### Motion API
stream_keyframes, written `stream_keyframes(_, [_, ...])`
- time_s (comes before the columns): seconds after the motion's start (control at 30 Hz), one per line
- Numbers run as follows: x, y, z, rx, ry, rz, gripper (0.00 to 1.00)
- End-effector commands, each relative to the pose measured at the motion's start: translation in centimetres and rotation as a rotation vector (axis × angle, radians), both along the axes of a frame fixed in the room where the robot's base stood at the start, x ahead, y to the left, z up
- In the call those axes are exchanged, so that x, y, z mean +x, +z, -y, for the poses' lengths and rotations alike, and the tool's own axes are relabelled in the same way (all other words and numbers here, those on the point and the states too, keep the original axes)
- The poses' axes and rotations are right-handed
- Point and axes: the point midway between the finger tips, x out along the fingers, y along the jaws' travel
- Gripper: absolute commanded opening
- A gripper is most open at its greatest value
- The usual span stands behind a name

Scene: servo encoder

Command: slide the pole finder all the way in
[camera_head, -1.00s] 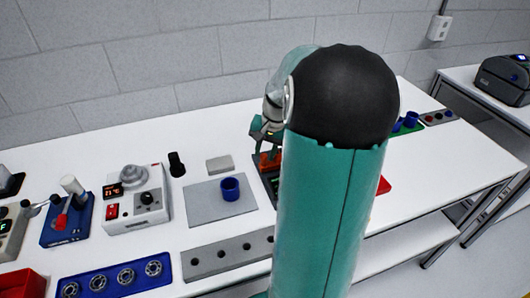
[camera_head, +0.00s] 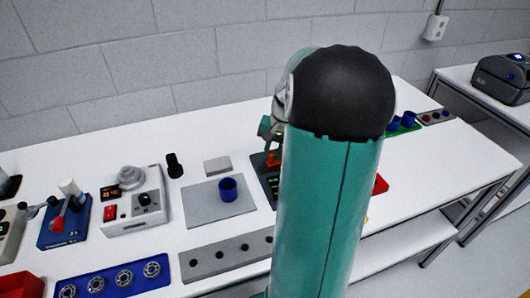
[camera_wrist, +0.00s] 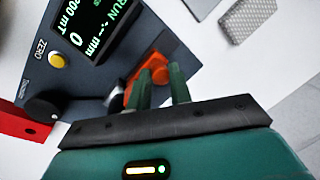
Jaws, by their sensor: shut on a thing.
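The orange pole finder (camera_wrist: 150,64) sits at the edge of a dark grey meter (camera_wrist: 118,75) with a lit green display, a yellow zero button and a black knob. My gripper (camera_wrist: 160,80) is shut on the orange part, its green fingers reaching to it from below in the wrist view. The fingers hide part of it, and I cannot tell how far in it sits. In the head view the orange part (camera_head: 273,160) and the meter (camera_head: 262,190) show just left of my arm, which hides the rest.
A grey mat (camera_head: 205,208) with a blue cup (camera_head: 228,190) lies left of the meter, with a grey block (camera_head: 217,166) behind it. A red object (camera_wrist: 28,124) lies beside the meter. A grey strip with holes (camera_head: 205,264) lies in front.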

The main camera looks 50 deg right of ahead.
Motion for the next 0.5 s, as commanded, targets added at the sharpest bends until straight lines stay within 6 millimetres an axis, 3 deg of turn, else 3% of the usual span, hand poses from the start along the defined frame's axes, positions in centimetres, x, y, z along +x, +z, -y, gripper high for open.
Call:
stream_keyframes(0.23, [-0.26,0.05,0.52,-0.007,-0.003,0.000,0.00])
stream_keyframes(0.27, [-0.27,0.05,0.55,-0.008,-0.004,0.001,0.23])
stream_keyframes(0.3, [-0.29,0.05,0.56,-0.008,-0.004,0.001,0.30])
stream_keyframes(0.5, [-0.29,0.05,0.49,-0.006,-0.004,0.000,0.30])
